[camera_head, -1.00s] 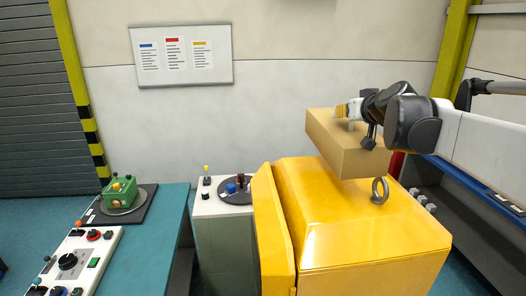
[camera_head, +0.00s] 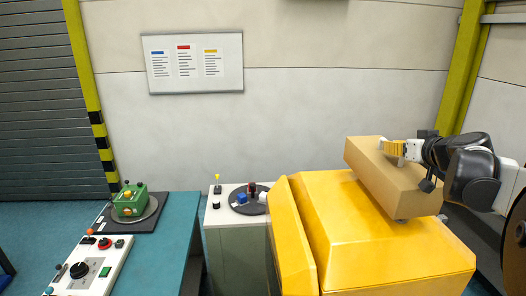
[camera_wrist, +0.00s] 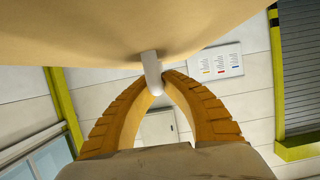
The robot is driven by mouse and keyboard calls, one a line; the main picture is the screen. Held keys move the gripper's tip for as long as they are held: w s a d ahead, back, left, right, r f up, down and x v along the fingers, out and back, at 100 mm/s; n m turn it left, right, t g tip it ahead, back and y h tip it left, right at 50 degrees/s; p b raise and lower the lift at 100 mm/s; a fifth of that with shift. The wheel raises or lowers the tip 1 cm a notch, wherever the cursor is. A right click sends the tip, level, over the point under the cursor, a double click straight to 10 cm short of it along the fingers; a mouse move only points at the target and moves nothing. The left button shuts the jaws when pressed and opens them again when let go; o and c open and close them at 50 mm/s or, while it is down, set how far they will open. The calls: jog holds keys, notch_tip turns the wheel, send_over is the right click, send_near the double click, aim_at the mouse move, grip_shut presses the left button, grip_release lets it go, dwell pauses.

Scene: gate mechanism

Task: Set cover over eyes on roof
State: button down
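The cover is a tan box (camera_head: 385,178) over the right part of the yellow housing's roof (camera_head: 340,225). My gripper (camera_head: 396,149) is at its top, with yellow-orange fingers around a small pale handle. In the wrist view the curved fingers (camera_wrist: 158,84) close on the pale handle (camera_wrist: 151,68), and the cover's tan surface (camera_wrist: 120,30) fills the top. A small grey bit (camera_head: 401,219), perhaps part of a roof eye, shows at the cover's lower edge. The rest of the eyes are hidden. I cannot tell whether the cover touches the roof.
An open yellow door panel (camera_head: 290,240) stands at the housing's left. A pale cabinet (camera_head: 232,235) with a dark turntable is beyond it. A teal bench (camera_head: 165,240) with a control panel (camera_head: 90,270) and a green box (camera_head: 130,200) is at left.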

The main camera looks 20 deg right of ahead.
aim_at(393, 162)
notch_tip(393, 162, down, 4)
jog(key=shift+f, duration=0.35)
jog(key=c, duration=1.6)
grip_release()
